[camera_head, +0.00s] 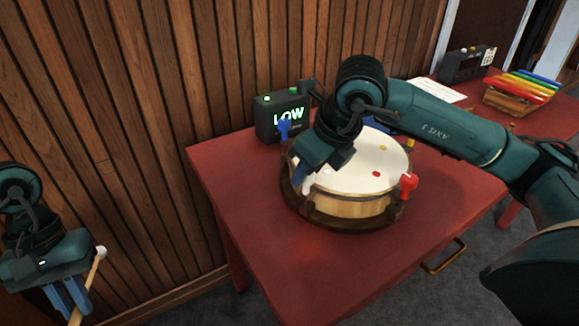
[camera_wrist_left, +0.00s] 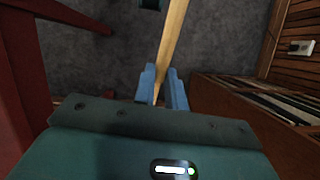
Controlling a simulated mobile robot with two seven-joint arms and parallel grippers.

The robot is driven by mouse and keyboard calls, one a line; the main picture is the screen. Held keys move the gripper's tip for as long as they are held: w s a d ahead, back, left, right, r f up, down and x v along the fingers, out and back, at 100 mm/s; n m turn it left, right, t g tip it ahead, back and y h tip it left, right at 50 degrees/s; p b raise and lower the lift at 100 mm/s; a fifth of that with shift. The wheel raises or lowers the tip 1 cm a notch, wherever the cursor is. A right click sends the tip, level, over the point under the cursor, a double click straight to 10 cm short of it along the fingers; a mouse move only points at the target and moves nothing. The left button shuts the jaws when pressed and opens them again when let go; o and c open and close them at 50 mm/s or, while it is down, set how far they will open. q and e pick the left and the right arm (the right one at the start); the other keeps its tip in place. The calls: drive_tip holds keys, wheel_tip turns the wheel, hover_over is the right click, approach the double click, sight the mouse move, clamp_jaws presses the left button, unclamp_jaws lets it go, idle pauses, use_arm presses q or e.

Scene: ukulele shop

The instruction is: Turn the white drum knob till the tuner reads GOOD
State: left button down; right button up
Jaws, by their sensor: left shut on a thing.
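The round drum (camera_head: 357,207) has a pale skin and a wooden side and sits on the red table. Its white knob (camera_head: 308,184) shows at the left front rim, partly covered by my right gripper (camera_head: 302,175). The right gripper's blue fingers point down at this knob; whether they are closed around it is hidden. The black tuner (camera_head: 268,127) behind the drum reads LOW in green. My left gripper (camera_head: 68,297) is shut on a wooden mallet (camera_head: 93,275) with a pale round head, away from the table. The mallet (camera_wrist_left: 171,42) also shows between the fingers in the left wrist view.
The drum also has a blue knob (camera_head: 284,128) at the back left and a red knob (camera_head: 409,184) at the right. A colourful xylophone (camera_head: 520,92), a paper sheet (camera_head: 437,91) and a dark box (camera_head: 467,66) stand farther right. The table's front left (camera_head: 262,228) is clear.

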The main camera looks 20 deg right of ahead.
drive_tip(key=o, duration=0.3)
use_arm(q)
drive_tip(key=shift+r+p, duration=0.45)
drive_tip(key=shift+p, duration=0.05)
use_arm(e)
drive_tip(key=v, duration=1.2)
